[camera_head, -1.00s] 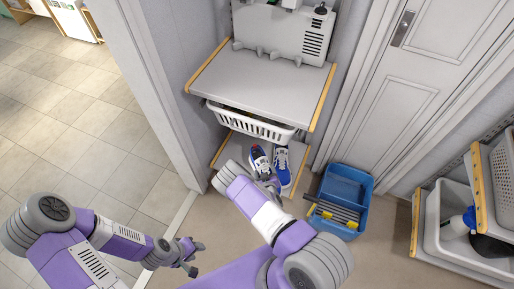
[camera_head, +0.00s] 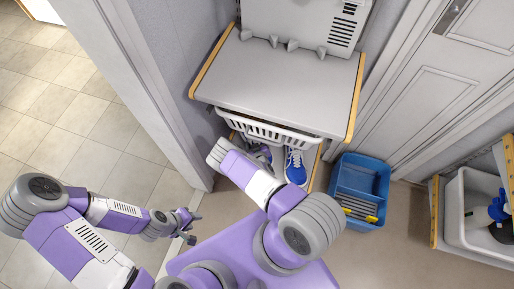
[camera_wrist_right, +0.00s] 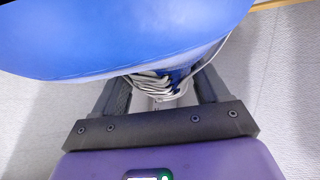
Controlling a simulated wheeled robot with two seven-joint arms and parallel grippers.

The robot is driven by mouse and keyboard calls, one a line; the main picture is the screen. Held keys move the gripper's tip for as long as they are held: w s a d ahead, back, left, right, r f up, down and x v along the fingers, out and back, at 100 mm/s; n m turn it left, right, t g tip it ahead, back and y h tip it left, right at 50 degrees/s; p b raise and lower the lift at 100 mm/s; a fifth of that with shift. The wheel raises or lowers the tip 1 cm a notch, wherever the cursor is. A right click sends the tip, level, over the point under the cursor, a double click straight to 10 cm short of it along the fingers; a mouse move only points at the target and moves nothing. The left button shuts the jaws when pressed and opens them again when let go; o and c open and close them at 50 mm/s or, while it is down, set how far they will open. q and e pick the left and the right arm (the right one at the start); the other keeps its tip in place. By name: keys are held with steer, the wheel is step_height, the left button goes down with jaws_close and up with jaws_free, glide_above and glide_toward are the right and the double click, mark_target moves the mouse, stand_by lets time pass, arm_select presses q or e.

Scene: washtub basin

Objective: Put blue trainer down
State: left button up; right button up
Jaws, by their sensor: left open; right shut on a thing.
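A bright blue trainer (camera_wrist_right: 120,35) fills the top of the right wrist view, with pale laces near the fingers. My right gripper (camera_wrist_right: 160,92) is shut on it. In the head view, my right forearm reaches to the low shelf under the white basket and hides most of that gripper. A blue trainer with white laces (camera_head: 296,168) shows just right of the arm, and part of a second, darker shoe (camera_head: 263,153) shows to its left. I cannot tell from the head view which one is held. My left gripper (camera_head: 190,226) is open and empty at lower left.
The low shelf lies under a white basket (camera_head: 262,130) and a grey worktop (camera_head: 275,85). A blue caddy (camera_head: 360,185) stands on the floor to the right. A door frame stands at left. At far right is a shelf with a white tub (camera_head: 470,225).

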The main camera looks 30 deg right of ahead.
mark_target(255, 142)
step_height(255, 142, down, 4)
steer(key=shift+w+r+b, duration=0.1)
steer(key=shift+b, duration=0.85)
steer(key=o, duration=1.3)
steer(key=shift+c, duration=0.2)
